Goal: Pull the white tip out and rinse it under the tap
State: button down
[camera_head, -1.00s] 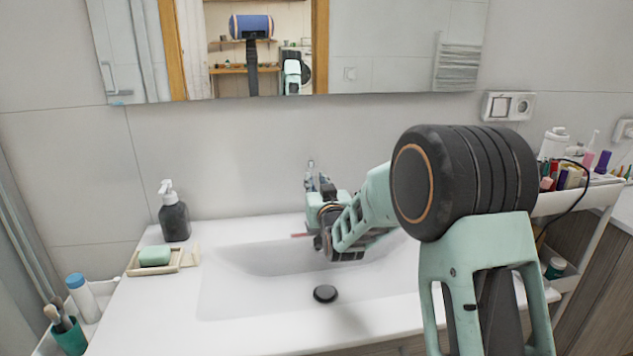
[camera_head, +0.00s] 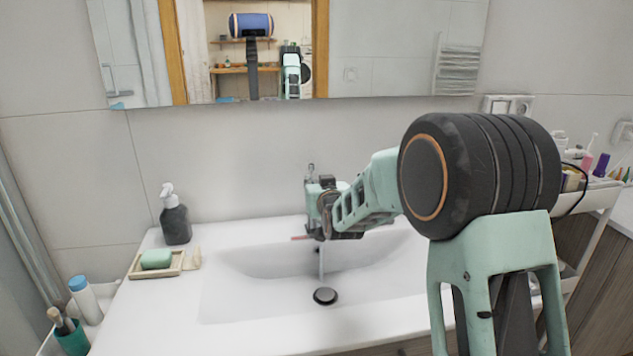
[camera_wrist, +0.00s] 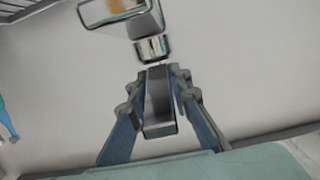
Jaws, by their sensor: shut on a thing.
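My gripper (camera_head: 318,198) is at the tap behind the basin. In the wrist view its two fingers (camera_wrist: 162,76) are closed around a grey flat bar, which looks like the tap lever (camera_wrist: 160,118). A chrome collar (camera_wrist: 152,48) of the tap shows beyond the fingertips. A thin pale stream of water (camera_head: 321,264) falls below my gripper into the white basin (camera_head: 250,290). A thin pinkish stick (camera_head: 302,238) shows at the lower left of my gripper; I cannot tell what it is. I cannot make out the white tip for sure in either view.
A dark soap dispenser (camera_head: 175,222) and a soap dish (camera_head: 172,270) with green soap (camera_head: 156,259) stand left of the basin. A small pale object (camera_head: 194,260) is beside the dish. A cart (camera_head: 592,200) with cosmetics stands at the right. The mirror (camera_head: 400,50) hangs above.

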jog(key=c, duration=1.8)
grip_release()
jog(key=shift+o, duration=0.2)
jog(key=v, duration=1.2)
